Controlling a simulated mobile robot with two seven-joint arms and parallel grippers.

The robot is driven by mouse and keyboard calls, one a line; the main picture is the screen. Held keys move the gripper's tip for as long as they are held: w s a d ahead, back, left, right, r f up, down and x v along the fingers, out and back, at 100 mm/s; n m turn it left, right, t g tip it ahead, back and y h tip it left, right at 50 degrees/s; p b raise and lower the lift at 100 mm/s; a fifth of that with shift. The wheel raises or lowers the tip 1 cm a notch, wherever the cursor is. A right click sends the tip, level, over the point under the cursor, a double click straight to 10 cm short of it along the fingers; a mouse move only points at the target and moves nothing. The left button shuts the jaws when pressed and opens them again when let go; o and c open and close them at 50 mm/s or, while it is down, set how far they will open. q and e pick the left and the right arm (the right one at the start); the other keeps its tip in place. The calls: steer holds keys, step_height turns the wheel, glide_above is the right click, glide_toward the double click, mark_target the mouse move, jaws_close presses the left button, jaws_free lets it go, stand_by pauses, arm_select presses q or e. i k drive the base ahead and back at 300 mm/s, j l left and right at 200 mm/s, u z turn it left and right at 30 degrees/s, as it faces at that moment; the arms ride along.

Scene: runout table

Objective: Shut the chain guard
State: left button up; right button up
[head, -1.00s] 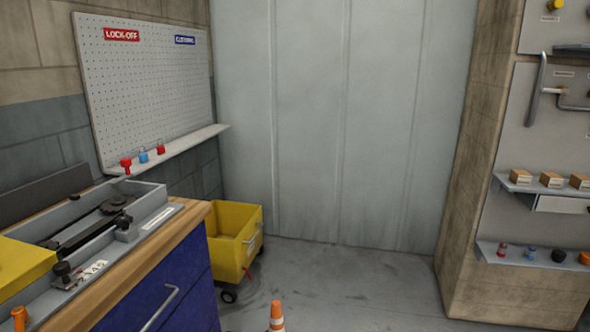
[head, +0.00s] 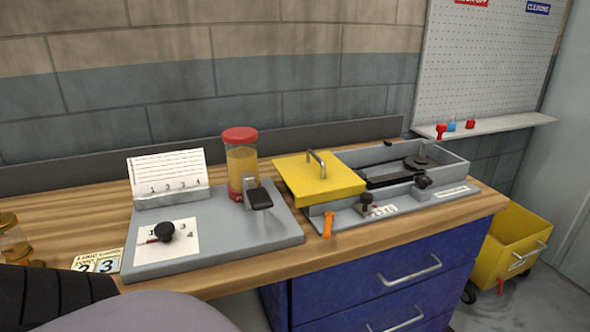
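The chain guard appears to be the yellow cover (head: 312,182) with a grey bar handle, on the left end of a grey open-topped tray (head: 455,160) on the bench. The right part of the tray is uncovered and shows a dark chain or belt (head: 392,179) and a round sprocket (head: 420,161). An orange peg (head: 328,225) stands at the front left of the tray. Neither gripper is in view.
Left of the guard, a grey plate (head: 260,246) carries a red-lidded oil jar (head: 241,164), a number card (head: 168,175) and a dial. A yellow wheeled bin (head: 513,240) stands right of the blue drawers (head: 395,275). Part of my arm covers the lower left.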

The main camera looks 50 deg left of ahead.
mark_target(313, 178)
steer(key=u, duration=1.35)
